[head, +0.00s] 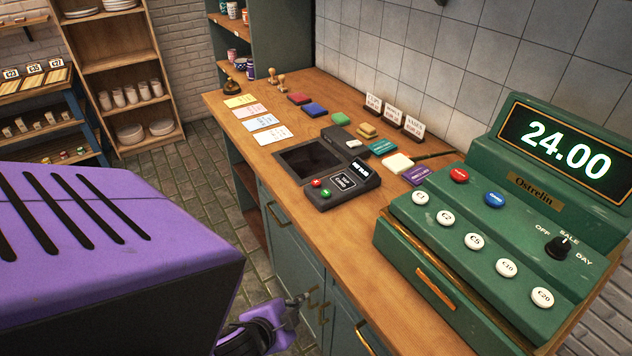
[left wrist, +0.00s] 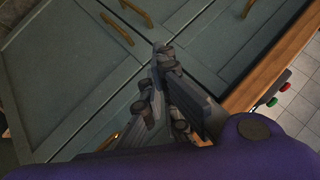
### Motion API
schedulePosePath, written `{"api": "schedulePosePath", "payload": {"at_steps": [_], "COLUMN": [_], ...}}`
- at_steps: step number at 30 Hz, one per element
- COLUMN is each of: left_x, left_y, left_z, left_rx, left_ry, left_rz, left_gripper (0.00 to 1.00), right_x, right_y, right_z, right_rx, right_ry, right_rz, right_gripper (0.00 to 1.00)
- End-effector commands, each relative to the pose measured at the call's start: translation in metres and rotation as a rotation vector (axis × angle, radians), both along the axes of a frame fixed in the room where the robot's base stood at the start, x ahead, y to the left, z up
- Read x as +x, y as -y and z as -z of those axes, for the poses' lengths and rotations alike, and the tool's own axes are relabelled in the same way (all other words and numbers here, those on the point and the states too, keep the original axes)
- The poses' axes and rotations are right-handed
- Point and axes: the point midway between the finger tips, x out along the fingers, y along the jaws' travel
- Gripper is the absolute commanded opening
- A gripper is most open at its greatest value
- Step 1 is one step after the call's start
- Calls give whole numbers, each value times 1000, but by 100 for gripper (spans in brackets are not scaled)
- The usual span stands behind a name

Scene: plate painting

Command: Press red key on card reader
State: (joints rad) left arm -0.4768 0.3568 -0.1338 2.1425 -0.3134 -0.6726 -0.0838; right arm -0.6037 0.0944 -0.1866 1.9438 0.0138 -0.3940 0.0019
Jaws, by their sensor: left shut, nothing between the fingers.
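The black card reader (head: 342,187) lies on the wooden counter, left of the green cash register. Its red key (head: 316,183) and green key (head: 326,193) are on its near left side, and its small screen is lit. My left gripper (head: 298,299) is low in front of the cabinet doors, below the counter edge and apart from the reader. In the left wrist view the gripper (left wrist: 160,62) is shut and empty, facing the cabinet doors. Small red and green spots show beyond the counter edge there. My right gripper is not in view.
The green cash register (head: 490,245) reads 24.00 and stands at the right of the counter (head: 343,250). Cabinet handles stick out near my left gripper.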

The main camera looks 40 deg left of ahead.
Motion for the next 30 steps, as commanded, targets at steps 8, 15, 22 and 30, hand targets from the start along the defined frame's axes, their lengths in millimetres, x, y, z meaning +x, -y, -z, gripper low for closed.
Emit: {"api": "schedulePosePath", "payload": {"at_steps": [8, 15, 22, 30], "left_x": [77, 170, 217, 242], "left_y": [-62, -33, -10, -105], "left_z": [-118, -223, -256, -276], "left_rx": [491, 1128, 1976, -2241], "left_ry": [158, 459, 483, 9], "left_rz": [174, 729, 1560, -1968], "left_gripper": [0, 0, 0, 0], "right_x": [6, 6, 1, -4], "right_y": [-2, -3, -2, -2], "right_z": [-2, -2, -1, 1], "right_rx": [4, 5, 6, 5], "right_ry": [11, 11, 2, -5], "right_rz": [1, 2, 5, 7], "right_gripper": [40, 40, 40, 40]}}
